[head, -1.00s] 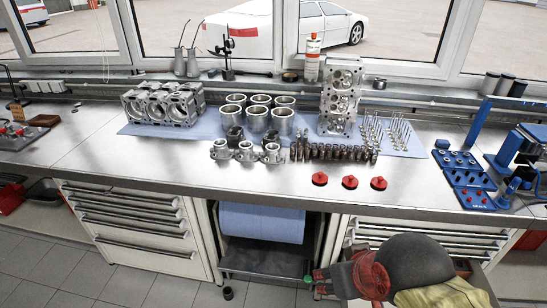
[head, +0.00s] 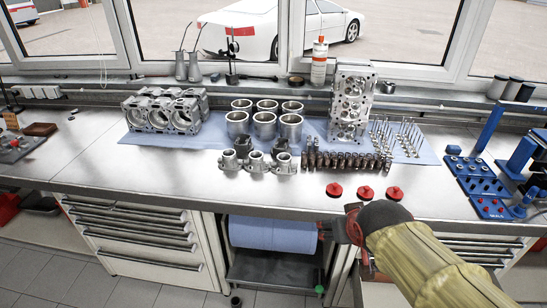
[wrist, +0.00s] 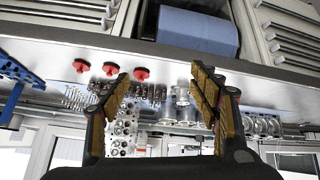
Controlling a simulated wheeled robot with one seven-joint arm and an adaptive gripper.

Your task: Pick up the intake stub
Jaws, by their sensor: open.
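Several grey metal stubs with flanged bases stand in a row at the front of the blue mat; the leftmost intake stub (head: 230,161), middle one (head: 257,163) and right one (head: 284,163) show in the head view. I cannot tell which one is meant. In the wrist view, which shows the bench upside down, a stub (wrist: 183,97) is seen between the fingers, partly hidden by the right finger. My gripper (head: 338,228) is in front of the bench edge, below and to the right of the stubs, apart from them. Its jaws (wrist: 162,78) are open and empty.
Red plugs (head: 366,192) lie right of the stubs near the front edge. A row of dark metal parts (head: 346,161) stands beside the stubs. Cylinder liners (head: 264,124), an engine block (head: 160,114) and a cylinder head (head: 351,104) stand behind. The bench front-left (head: 140,175) is clear.

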